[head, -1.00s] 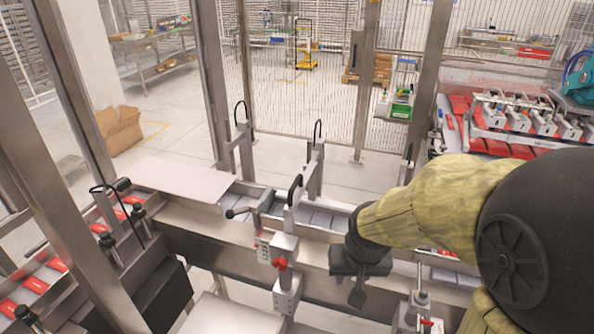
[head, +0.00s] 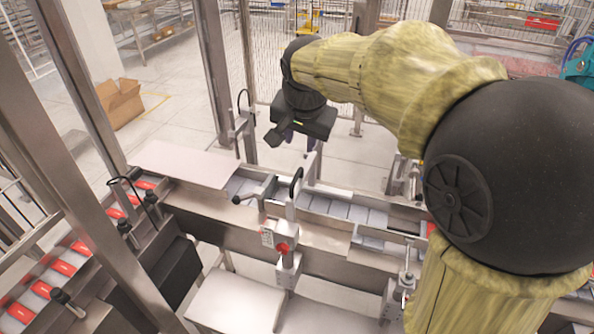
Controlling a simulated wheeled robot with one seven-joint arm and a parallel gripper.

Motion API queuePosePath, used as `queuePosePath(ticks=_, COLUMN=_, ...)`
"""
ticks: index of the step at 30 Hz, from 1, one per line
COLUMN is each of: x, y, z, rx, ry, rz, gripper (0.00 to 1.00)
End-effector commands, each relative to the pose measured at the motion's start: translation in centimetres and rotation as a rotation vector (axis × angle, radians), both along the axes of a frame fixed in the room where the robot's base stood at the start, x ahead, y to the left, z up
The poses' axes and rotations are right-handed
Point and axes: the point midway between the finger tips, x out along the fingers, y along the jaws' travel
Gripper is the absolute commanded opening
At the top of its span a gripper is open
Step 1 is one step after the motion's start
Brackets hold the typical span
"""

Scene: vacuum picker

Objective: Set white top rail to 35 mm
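My gripper (head: 298,125) is raised over the far side of the conveyor, above a metal post, apart from the near clamp. Its fingers are mostly hidden behind its black body, so I cannot tell whether it is open. A pale rail strip (head: 330,191) runs along the conveyor's far side; I cannot be sure it is the white top rail. A near clamp bracket (head: 270,233) carries a red knob (head: 282,248), a black upright handle (head: 296,182) and a side lever (head: 240,199). No readable millimetre scale shows.
Grey packs (head: 345,211) lie in the conveyor channel. A pale flat plate (head: 185,162) covers its left part. Red packs (head: 62,267) line the left conveyor. Another post with a black loop handle (head: 241,125) stands behind. My arm hides much of the right side.

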Motion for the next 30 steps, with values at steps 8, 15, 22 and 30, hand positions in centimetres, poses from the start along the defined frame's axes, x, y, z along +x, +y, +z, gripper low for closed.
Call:
queuePosePath(ticks=8, x=1.4, y=0.0, z=-3.1, rx=-0.002, ry=0.007, rz=-0.001, gripper=0.33)
queuePosePath(ticks=15, x=3.2, y=0.1, z=-6.9, rx=-0.003, ry=0.007, rz=-0.001, gripper=0.33)
queuePosePath(ticks=22, x=4.9, y=0.1, z=-10.6, rx=-0.003, ry=0.006, rz=-0.001, gripper=0.33)
queuePosePath(ticks=30, x=6.6, y=0.2, z=-14.2, rx=-0.002, ry=0.004, rz=-0.001, gripper=0.33)
